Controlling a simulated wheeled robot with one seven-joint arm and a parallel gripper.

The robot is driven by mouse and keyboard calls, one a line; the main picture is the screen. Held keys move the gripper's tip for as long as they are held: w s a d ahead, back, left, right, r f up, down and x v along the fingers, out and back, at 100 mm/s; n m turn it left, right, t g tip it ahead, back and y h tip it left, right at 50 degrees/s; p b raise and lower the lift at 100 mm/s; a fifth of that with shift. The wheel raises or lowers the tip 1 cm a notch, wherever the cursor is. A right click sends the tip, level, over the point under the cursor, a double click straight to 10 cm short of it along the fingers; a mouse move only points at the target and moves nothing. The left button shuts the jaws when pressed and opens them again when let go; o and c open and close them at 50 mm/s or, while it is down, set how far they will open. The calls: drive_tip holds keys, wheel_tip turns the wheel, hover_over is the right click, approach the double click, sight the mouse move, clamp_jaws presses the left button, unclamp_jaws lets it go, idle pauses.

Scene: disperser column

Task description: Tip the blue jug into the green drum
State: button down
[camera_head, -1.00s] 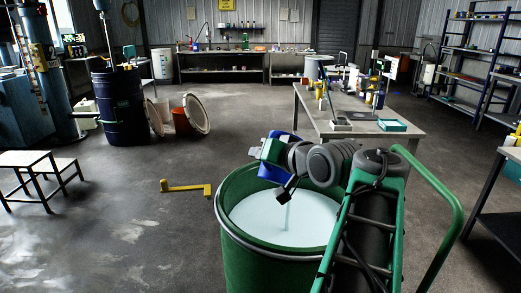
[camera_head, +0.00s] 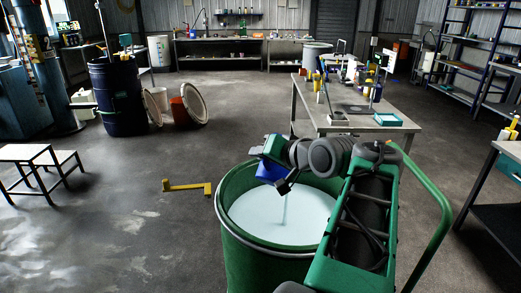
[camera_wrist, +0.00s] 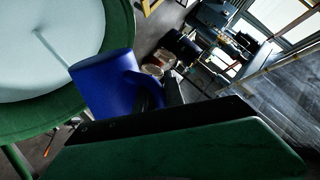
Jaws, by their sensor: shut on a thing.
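The green drum (camera_head: 240,235) stands open in front of me, with pale liquid inside; its green wall also shows in the wrist view (camera_wrist: 120,30). The blue jug (camera_head: 268,173) is tilted over the drum's opening at its far left part. In the wrist view the blue jug (camera_wrist: 103,85) has its mouth toward the drum, and a thin pale stream runs from it into the liquid. My gripper (camera_head: 278,153) is shut on the jug at its handle side, above the drum's rim. The exact finger contact is mostly hidden.
A yellow tool (camera_head: 186,187) lies on the floor left of the drum. A table (camera_head: 375,127) with several small items stands behind at right. A dark blue drum (camera_head: 117,100) and a step stool (camera_head: 28,153) stand at left. Open floor lies between.

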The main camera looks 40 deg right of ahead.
drive_tip(key=shift+w+d+r+m+g+y+p, duration=0.25)
drive_tip(key=shift+d+r+m+g+y+p, duration=0.4)
drive_tip(key=shift+p, duration=2.7)
drive_tip(key=m+y+p, duration=0.1)
drive_tip(key=p, duration=0.3)
drive_tip(key=d+m+g+p, duration=0.1)
drive_tip(key=p, duration=0.3)
drive_tip(key=shift+w+d+r+y, duration=0.1)
drive_tip(key=shift+w+r+y, duration=0.2)
drive_tip(key=shift+y, duration=0.05)
drive_tip(key=m+y+p, duration=0.1)
drive_tip(key=p, duration=0.4)
drive_tip(key=d+m+g+p, duration=0.1)
drive_tip(key=p, duration=0.4)
drive_tip(key=shift+w+y, duration=0.25)
drive_tip(key=shift+y, duration=0.15)
drive_tip(key=shift+d+f+y+p, duration=0.1)
drive_tip(key=shift+f+y+p, duration=0.1)
drive_tip(key=shift+y+p, duration=0.15)
drive_tip(key=shift+w+d+f+m+g+y, duration=0.25)
drive_tip(key=shift+f+m+g+y, duration=0.1)
drive_tip(key=shift+m+y, duration=0.25)
drive_tip(key=shift+s, duration=0.1)
